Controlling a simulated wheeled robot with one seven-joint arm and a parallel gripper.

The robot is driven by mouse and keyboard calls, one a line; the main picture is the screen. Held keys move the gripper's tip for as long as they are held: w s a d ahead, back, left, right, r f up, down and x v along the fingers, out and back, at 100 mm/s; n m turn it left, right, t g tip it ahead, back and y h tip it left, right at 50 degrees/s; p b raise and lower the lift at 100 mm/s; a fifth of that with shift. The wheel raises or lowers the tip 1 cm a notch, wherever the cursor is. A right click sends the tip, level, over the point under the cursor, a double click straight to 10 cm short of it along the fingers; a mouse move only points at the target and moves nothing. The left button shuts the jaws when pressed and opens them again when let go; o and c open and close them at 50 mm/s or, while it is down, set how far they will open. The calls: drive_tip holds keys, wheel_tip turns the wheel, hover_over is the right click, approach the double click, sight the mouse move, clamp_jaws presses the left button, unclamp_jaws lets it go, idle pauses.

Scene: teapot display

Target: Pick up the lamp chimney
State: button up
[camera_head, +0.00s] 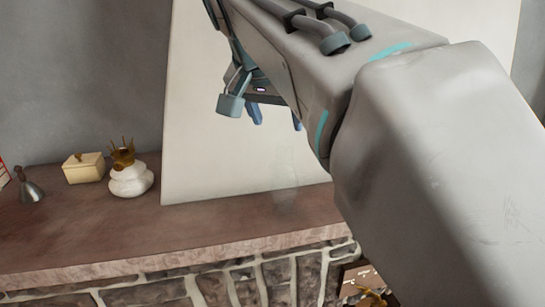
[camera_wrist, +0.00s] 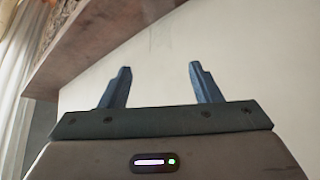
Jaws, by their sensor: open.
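A faint, clear glass shape that looks like the lamp chimney (camera_head: 286,199) stands on the stone mantel, in front of the white panel. Its outline is hard to make out. My gripper (camera_head: 276,119) is above it in the head view, in front of the panel and apart from the glass. In the wrist view my gripper (camera_wrist: 160,68) has its two blue fingers spread with nothing between them. I cannot clearly make out the chimney in the wrist view.
The mantel (camera_head: 225,225) also bears a white pot with a gold crown-like top (camera_head: 131,180), a cream lidded box (camera_head: 83,168) and a metal funnel-like item (camera_head: 30,190) at left. The large white panel (camera_head: 220,120) leans behind. Mantel between pot and glass is clear.

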sight(283, 145)
drive_tip(key=x, duration=0.6)
drive_tip(key=shift+f, duration=0.15)
drive_tip(key=shift+p+x, duration=0.85)
drive_tip(key=shift+x, duration=1.85)
drive_tip(key=shift+s, duration=0.1)
clamp_jaws()
